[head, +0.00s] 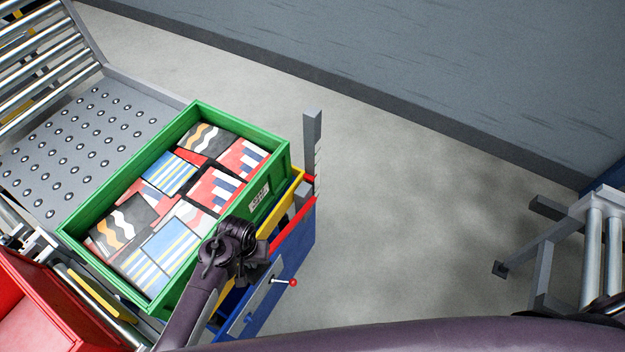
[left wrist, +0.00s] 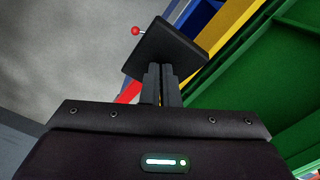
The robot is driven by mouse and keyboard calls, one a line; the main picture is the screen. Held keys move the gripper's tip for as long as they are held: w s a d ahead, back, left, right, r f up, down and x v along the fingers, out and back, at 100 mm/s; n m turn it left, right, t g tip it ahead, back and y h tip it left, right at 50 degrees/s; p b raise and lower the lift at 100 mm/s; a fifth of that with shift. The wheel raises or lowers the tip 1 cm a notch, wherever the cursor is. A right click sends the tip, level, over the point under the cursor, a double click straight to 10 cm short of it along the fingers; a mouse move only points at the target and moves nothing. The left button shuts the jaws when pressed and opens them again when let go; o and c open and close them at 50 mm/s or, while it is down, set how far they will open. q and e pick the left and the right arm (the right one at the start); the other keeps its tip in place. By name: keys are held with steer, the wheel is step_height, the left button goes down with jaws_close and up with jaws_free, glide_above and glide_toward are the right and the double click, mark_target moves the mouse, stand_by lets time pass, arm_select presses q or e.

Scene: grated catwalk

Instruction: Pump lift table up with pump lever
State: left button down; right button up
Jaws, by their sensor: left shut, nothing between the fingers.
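The lift table (head: 302,238) has a blue side with red and yellow upper edges and stands left of centre in the head view. The pump lever (head: 293,282) is a short thin rod with a red ball knob, sticking out from the table's side. Its red knob also shows in the left wrist view (left wrist: 135,31), beyond a dark square piece at the fingers' far end. My left gripper (head: 256,268) is shut and empty, beside the green crate and a little left of the knob, apparently apart from it. Its fingers (left wrist: 161,84) are together. My right gripper is out of view.
A green crate (head: 75,222) full of patterned boxes sits on the table. A ball-studded plate (head: 70,135) and rollers (head: 45,70) lie to the left, a red bin (head: 50,300) at lower left. Another roller stand (head: 590,250) is at right. The floor between is clear.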

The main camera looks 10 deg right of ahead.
arm_select(q)
step_height(320, 180, down, 20)
steer(key=b, duration=1.4)
step_height(320, 180, up, 16)
steer(key=p, duration=1.6)
steer(key=shift+w+f+p, duration=0.1)
steer(key=shift+f+p, duration=0.05)
steer(key=shift+p, duration=0.25)
step_height(320, 180, up, 7)
steer(key=shift+r, duration=0.1)
step_height(320, 180, down, 24)
steer(key=b, duration=1.7)
step_height(320, 180, up, 16)
steer(key=p, duration=1.6)
steer(key=shift+r, duration=0.1)
step_height(320, 180, up, 7)
steer(key=shift+f+p, duration=0.1)
steer(key=shift+p, duration=0.4)
steer(key=shift+r, duration=0.5)
